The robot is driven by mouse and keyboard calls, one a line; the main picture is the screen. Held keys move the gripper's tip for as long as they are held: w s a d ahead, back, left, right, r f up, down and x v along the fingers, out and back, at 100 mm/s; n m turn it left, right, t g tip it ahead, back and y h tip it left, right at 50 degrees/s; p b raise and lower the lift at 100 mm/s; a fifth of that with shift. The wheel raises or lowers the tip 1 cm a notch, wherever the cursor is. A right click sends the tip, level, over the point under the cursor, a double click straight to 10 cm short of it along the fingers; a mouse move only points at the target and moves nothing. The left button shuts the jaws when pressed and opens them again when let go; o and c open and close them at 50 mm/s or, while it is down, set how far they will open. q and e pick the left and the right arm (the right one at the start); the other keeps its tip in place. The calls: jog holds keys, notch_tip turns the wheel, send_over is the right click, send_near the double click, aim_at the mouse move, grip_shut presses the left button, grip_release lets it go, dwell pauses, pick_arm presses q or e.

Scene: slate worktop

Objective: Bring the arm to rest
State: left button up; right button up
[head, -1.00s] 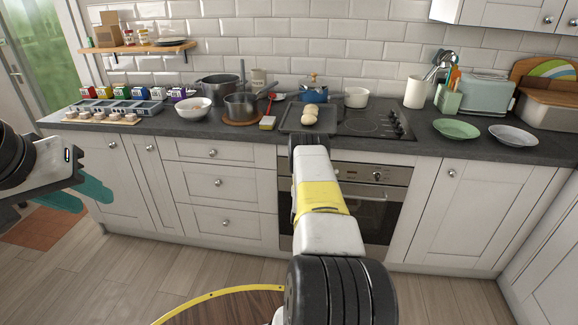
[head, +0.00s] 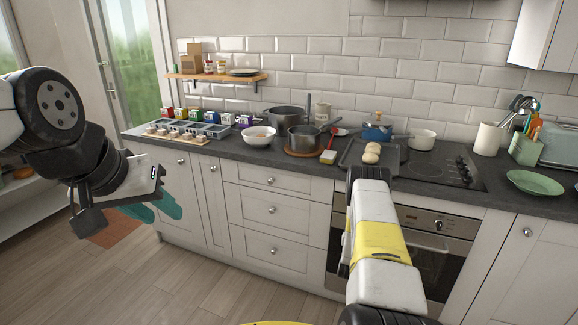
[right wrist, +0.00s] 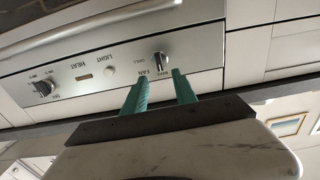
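My left gripper (head: 158,208) hangs in free air at the left of the head view, in front of the cabinets. Its two teal fingers stand apart with nothing between them. My right arm (head: 378,235) reaches forward from the bottom of the head view towards the oven, and its fingers are hidden there. In the right wrist view my right gripper (right wrist: 160,78) shows two teal fingers apart and empty. They point at the oven's control panel (right wrist: 105,72), which appears upside down. I cannot tell how close they are.
The slate worktop (head: 240,151) holds a white bowl (head: 259,136), a pot (head: 303,138), a tray with rolls (head: 350,155), a hob (head: 435,168) and a green plate (head: 535,183). A wall shelf (head: 222,77) hangs above. The wooden floor (head: 190,280) is clear.

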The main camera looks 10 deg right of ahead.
jog(key=w+a+r+g+y, duration=0.1)
jog(key=w+a+r+y, duration=0.15)
jog(key=r, duration=0.55)
jog(key=w+a+r+y, duration=0.15)
jog(key=w+r, duration=0.25)
jog(key=r, duration=0.4)
jog(key=s+a+r+n+g+y, duration=0.1)
jog(key=s+a+r+y, duration=0.15)
jog(key=a+r, duration=0.5)
jog(key=s+a+r+n+g+y, duration=0.1)
jog(key=s+a+r, duration=0.3)
jog(key=r, duration=0.6)
jog(key=s+a+r+n+g+y, duration=0.15)
jog(key=s+a+r, duration=0.3)
jog(key=s, duration=0.55)
jog(key=s+a+r+n+g+y, duration=0.1)
jog(key=s+a+r+g+y, duration=0.1)
jog(key=s+a+r, duration=0.5)
jog(key=s+a+f+n+g, duration=0.1)
jog(key=s, duration=0.9)
jog(key=s+a+f+n+g, duration=0.1)
jog(key=s+f, duration=0.1)
jog(key=s, duration=0.9)
jog(key=shift+s+a+f+g, duration=0.2)
jog(key=shift+a+g, duration=0.05)
jog(key=shift+g, duration=0.1)
